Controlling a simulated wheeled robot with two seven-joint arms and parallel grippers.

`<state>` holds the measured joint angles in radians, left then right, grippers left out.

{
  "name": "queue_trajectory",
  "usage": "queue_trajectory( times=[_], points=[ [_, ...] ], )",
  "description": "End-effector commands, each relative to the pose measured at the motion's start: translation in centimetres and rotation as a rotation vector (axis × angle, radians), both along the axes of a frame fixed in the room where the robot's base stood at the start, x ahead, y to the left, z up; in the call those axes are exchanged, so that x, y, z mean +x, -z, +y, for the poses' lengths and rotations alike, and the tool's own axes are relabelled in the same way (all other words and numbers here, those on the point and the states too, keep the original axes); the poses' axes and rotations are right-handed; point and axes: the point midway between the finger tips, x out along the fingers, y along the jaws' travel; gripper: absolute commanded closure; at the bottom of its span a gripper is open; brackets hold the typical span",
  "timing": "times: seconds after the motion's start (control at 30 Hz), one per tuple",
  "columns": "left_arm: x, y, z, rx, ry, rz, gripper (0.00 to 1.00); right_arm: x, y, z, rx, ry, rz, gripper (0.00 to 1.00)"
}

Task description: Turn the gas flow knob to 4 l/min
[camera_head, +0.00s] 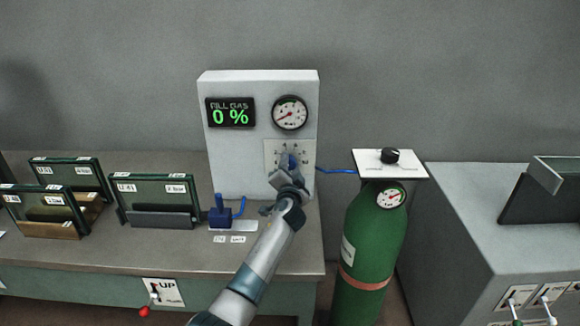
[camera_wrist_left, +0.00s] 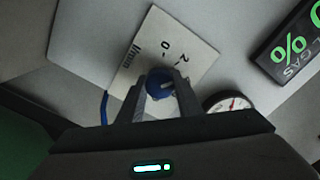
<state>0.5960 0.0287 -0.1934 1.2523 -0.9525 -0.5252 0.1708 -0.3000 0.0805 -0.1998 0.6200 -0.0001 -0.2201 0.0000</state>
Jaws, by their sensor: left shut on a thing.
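The gas flow knob is a blue round knob on a pale dial plate (camera_head: 272,148) on the front of the white gas panel (camera_head: 240,160). My left gripper (camera_head: 286,172) reaches up to the plate and largely hides the knob in the head view. In the left wrist view, the two fingers of my left gripper (camera_wrist_left: 160,95) are shut on the blue knob (camera_wrist_left: 159,82), one on each side. The numbers 0 and 2 and a unit label show on the dial plate (camera_wrist_left: 150,48); the knob's setting cannot be read. My right gripper is not in view.
A display (camera_head: 231,113) reads fill gas 0 %. A round gauge (camera_head: 290,113) sits beside it. A green gas cylinder (camera_head: 365,240) stands right of the bench, with a black knob (camera_head: 390,155) above it. Green frames (camera_head: 155,190) stand at left. A blue fitting (camera_head: 220,212) sits below the panel.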

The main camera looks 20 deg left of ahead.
Motion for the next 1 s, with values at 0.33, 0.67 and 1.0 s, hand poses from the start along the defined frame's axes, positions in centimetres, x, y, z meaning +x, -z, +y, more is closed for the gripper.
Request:
queue_trajectory(
  times=[0.33,0.67,1.0],
  points=[
    [-0.01,0.10,-0.08,0.308,0.001,0.090,0.91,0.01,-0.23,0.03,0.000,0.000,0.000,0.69],
    [-0.01,0.19,-0.06,0.507,0.000,0.148,0.91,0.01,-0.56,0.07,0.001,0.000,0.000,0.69],
    [-0.02,0.27,-0.08,0.562,0.000,0.164,0.91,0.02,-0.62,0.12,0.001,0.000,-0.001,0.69]
  ],
)
